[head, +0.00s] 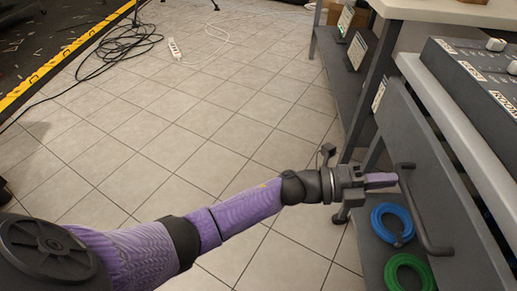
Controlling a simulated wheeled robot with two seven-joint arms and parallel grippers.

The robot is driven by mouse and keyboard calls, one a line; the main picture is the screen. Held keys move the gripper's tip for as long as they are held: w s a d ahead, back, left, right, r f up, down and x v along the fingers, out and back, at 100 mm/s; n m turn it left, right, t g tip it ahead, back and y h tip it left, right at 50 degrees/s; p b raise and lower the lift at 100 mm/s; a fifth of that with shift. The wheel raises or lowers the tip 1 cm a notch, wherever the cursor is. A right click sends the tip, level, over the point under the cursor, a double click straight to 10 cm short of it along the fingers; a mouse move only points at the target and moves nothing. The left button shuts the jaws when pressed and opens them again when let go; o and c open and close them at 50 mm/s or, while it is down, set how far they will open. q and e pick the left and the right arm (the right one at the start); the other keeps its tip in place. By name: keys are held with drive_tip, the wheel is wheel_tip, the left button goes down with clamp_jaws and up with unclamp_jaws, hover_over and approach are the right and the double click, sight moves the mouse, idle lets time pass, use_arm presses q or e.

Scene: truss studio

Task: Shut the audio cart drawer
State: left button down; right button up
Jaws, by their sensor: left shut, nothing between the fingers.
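The audio cart drawer (440,170) is at the right, with a dark grey front and a dark bar handle (420,215) on it. I cannot tell from this view how far it stands open. My left arm reaches in from the left, and my left gripper (382,181) is shut and empty. Its fingertips are close to the upper end of the handle; I cannot tell whether they touch it. My right gripper is not in view.
A mixer (480,75) sits on top of the cart. Blue (392,210) and green (405,262) cable coils lie on the lower shelf. A workbench (445,10) stands behind. Black cables (115,45) and a power strip (174,49) lie on the otherwise clear tiled floor.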

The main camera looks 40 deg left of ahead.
sight(404, 179)
use_arm(q)
drive_tip(key=x, duration=0.2)
drive_tip(key=b+x, duration=0.1)
drive_tip(key=shift+w+d+f, duration=0.2)
drive_tip(key=shift+w+f, duration=0.05)
drive_tip(key=shift+f, duration=0.1)
drive_tip(key=shift+r, duration=0.3)
